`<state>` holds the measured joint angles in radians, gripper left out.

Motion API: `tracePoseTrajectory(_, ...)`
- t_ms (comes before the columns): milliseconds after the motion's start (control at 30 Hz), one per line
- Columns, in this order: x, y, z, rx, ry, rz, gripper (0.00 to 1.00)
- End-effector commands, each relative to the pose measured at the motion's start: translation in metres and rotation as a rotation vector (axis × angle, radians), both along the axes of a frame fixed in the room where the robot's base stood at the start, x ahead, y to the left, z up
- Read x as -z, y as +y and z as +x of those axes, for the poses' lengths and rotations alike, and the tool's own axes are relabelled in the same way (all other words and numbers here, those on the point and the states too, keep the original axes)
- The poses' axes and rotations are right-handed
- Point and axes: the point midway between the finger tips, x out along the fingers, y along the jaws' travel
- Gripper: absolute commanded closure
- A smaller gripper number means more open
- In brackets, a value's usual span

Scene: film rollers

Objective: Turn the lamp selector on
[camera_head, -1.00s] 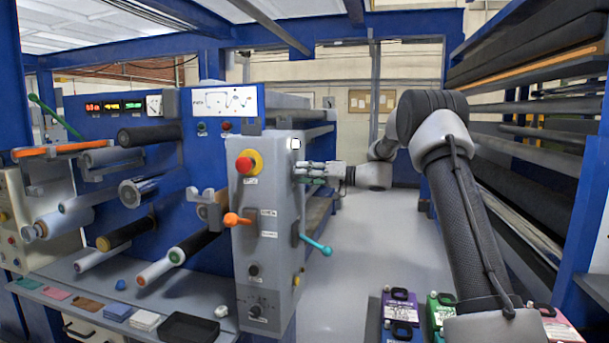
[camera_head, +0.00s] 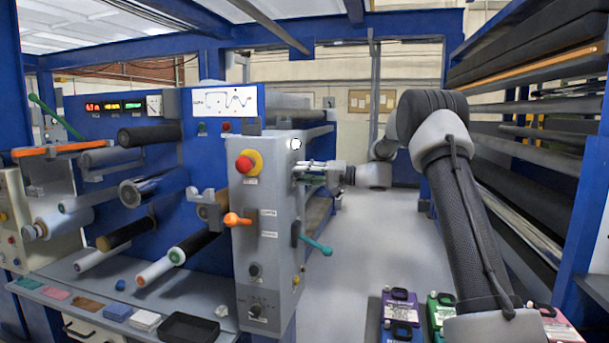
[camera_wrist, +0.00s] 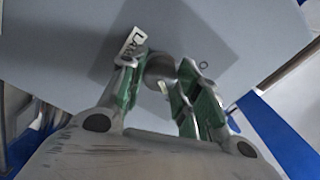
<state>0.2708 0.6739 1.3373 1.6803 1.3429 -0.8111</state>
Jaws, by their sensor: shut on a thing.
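The lamp selector (camera_wrist: 160,66) is a rounded grey knob on the side of the grey control box, beside a white label (camera_wrist: 133,42) that appears to read LAMP. My gripper (camera_wrist: 160,80) has its green-padded fingers on either side of the knob and is shut on it. In the head view my gripper (camera_head: 303,172) reaches from the right to the side face of the control box (camera_head: 264,207). The knob is hidden behind the fingers there. Its exact pointing direction cannot be told.
A small white round spot (camera_head: 296,144) shows on the box above my gripper. A red stop button (camera_head: 245,163), an orange handle (camera_head: 236,219) and a teal lever (camera_head: 316,245) stick out of the box. The aisle floor (camera_head: 385,235) is clear, with coloured containers (camera_head: 400,308) in front.

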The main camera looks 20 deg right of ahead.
Motion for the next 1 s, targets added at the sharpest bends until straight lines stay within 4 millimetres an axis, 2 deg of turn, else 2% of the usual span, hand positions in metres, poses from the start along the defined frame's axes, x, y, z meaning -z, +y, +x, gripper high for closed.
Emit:
tracePoseTrajectory(200, 0.001, -0.001, 0.000, 0.003, 0.001, -0.001, 0.92)
tracePoseTrajectory(233, 0.001, -0.001, 0.000, 0.003, 0.001, -0.001, 0.62)
tracePoseTrajectory(333, 0.001, -0.001, 0.000, 0.001, 0.001, 0.000, 0.46)
tracePoseTrajectory(633, 0.000, -0.001, 0.000, 0.001, 0.000, -0.001, 0.46)
tracePoseTrajectory(733, 0.000, -0.007, -0.003, 0.002, -0.001, -0.001, 0.46)
tracePoseTrajectory(867, 0.000, -0.026, -0.013, 0.004, 0.000, -0.001, 0.46)
tracePoseTrajectory(1000, 0.000, -0.054, -0.030, 0.005, -0.001, -0.001, 0.46)
